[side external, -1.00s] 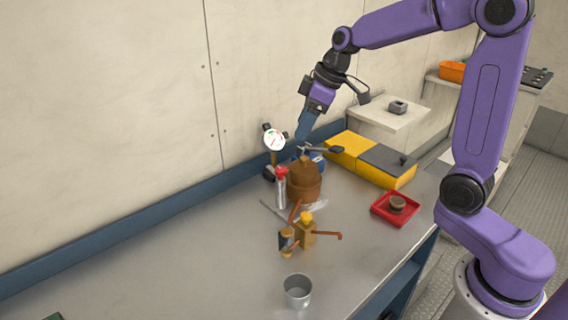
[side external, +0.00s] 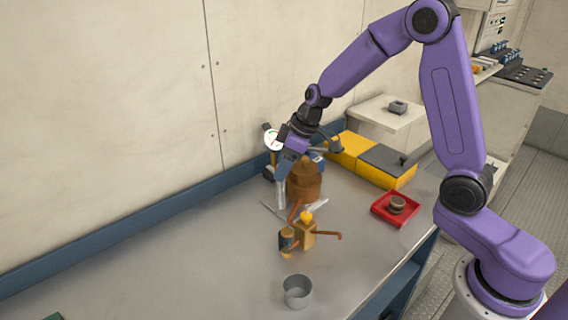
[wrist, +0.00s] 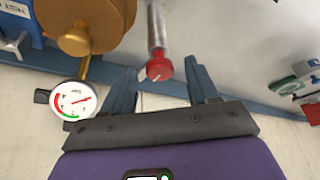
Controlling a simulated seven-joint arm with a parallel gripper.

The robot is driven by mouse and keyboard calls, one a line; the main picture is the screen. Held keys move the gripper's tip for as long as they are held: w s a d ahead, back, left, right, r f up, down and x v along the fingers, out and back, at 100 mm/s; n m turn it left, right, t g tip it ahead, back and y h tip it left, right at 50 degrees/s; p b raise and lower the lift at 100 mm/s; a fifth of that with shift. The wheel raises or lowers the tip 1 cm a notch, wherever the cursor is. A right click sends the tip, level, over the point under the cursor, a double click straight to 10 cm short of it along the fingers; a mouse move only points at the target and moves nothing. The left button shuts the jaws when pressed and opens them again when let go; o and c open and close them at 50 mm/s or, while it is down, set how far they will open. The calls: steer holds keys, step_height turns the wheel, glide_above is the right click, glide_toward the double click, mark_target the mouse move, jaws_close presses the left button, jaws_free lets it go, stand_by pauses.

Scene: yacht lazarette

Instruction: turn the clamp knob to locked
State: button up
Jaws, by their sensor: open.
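A red knob (wrist: 159,66) with a small white mark on its top caps a slim silver post (wrist: 157,28); it appears to be the clamp knob. The post also shows in the side external view (side external: 281,194), where my gripper hides its red top. My gripper (side external: 281,170) points down over the post. In the wrist view the two blue fingers of my gripper (wrist: 162,78) are apart, with the red knob in the gap between them. No contact with the knob is visible. I cannot tell how far the fingertips are above it or which setting its mark shows.
A brown round vessel (side external: 303,185) with a brass knob (wrist: 75,40) stands close beside the post. A dial gauge (wrist: 71,101) is near my gripper. A brass fitting (side external: 306,233), grey cup (side external: 297,291) and red tray (side external: 379,212) stand farther off. The left bench is mostly clear.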

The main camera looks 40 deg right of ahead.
steer(key=c, duration=1)
steer(key=shift+c, duration=0.2)
steer(key=shift+m, duration=0.3)
steer(key=m+h, duration=0.1)
steer(key=m, duration=0.2)
steer(key=shift+a+t, duration=0.15)
steer(key=shift+t, duration=0.15)
steer(key=m+h, duration=0.1)
steer(key=m, duration=0.1)
steer(key=m+h, duration=0.1)
steer(key=m, duration=0.1)
steer(key=shift+s+a+m, duration=0.1)
steer(key=shift+a+m, duration=0.1)
steer(key=shift+m, duration=0.1)
steer(key=m+h, duration=0.1)
steer(key=m, duration=0.3)
steer(key=shift+a+h, duration=0.1)
steer(key=shift+h, duration=0.3)
steer(key=shift+a+m+g+h, duration=0.1)
steer(key=shift+m+g+h, duration=0.4)
steer(key=shift+m, duration=1.5)
